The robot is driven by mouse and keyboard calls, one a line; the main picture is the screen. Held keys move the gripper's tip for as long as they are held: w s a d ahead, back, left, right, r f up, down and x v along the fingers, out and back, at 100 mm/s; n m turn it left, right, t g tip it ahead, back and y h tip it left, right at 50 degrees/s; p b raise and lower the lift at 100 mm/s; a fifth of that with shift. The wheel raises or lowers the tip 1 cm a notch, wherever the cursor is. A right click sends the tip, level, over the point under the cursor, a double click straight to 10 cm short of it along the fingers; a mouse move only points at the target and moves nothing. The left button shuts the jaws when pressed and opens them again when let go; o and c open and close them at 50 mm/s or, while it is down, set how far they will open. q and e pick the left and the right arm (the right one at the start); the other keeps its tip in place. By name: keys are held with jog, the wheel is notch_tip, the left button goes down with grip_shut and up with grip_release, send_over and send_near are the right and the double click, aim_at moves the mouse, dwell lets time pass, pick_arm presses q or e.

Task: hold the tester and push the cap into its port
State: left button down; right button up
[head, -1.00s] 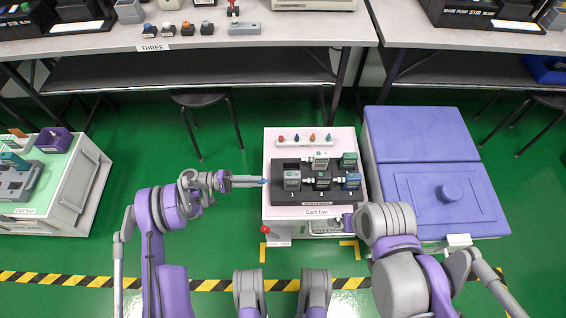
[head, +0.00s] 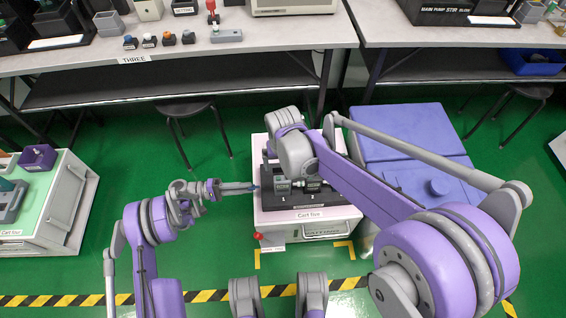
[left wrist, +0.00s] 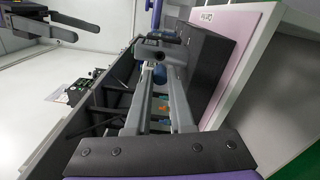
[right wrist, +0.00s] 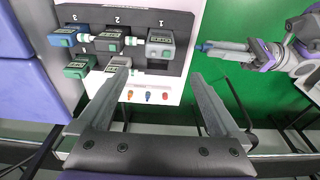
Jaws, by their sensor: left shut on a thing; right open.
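My left gripper (head: 249,187) is shut on a small blue cap (right wrist: 205,46) at its tips, beside the left edge of the cart. The blue cap also shows at the fingertips in the left wrist view (left wrist: 166,33). A grey tester (right wrist: 160,42) sits at number 1 on the black rack (right wrist: 160,18), with a dark grey tester (right wrist: 112,40) at 2 and a blue tester (right wrist: 72,40) at 3. My right gripper (right wrist: 158,74) is open and empty above the rack's back side. The right arm hides much of the rack in the head view.
Two more testers sit in the rack's other row, one green-grey (right wrist: 78,68). A blue-purple bin (head: 400,140) is right of the cart. A workbench (head: 180,45) stands behind.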

aim_at(282, 179)
jog(key=f, duration=0.4)
jog(key=w+f, duration=0.1)
jog(key=f, duration=0.6)
jog(key=shift+w+f, duration=0.4)
jog(key=shift+c, duration=0.3)
jog(key=c, duration=1.5)
